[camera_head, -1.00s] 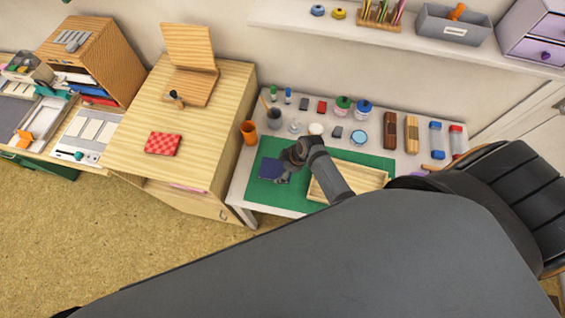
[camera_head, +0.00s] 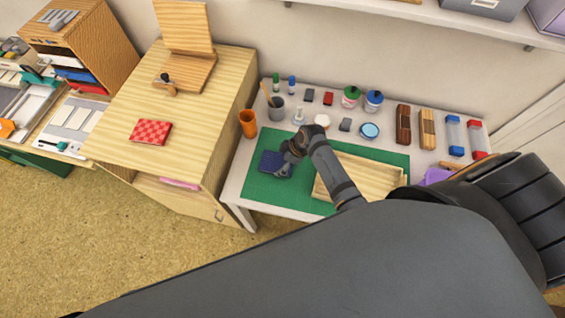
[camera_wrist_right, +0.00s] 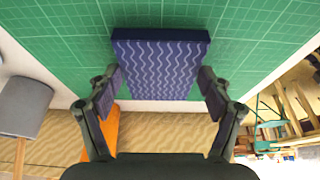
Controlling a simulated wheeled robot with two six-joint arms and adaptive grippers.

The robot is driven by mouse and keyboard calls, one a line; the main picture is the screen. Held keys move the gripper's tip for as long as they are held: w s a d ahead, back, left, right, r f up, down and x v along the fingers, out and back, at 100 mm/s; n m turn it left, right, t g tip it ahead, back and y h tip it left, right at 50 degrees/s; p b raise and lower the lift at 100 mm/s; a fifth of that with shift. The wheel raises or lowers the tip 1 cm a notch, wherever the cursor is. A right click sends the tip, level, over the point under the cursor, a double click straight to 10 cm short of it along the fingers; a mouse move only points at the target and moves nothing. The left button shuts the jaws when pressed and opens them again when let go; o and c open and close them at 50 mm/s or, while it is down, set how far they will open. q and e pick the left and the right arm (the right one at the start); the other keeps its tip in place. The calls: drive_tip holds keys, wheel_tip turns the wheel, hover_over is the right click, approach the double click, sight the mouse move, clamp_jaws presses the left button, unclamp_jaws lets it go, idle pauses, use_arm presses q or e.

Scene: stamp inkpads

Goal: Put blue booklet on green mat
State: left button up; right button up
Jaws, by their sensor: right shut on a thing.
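The blue booklet (camera_head: 272,163), dark blue with pale wavy lines, is over the left part of the green mat (camera_head: 268,190) on the white table. My right gripper (camera_head: 287,167) is shut on the booklet. I cannot tell if the booklet touches the mat. My left gripper is not in view.
A wooden tray (camera_head: 365,178) sits on the mat to the right of the gripper. An orange cup (camera_head: 248,123) and a grey cup (camera_head: 275,109) stand behind the mat, with several stamps and jars. A red checked booklet (camera_head: 151,132) lies on the wooden cabinet.

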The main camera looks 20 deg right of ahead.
drive_tip(key=o, duration=1.1)
drive_tip(key=shift+f, duration=0.1)
drive_tip(key=shift+o, duration=0.2)
drive_tip(key=v, duration=1.2)
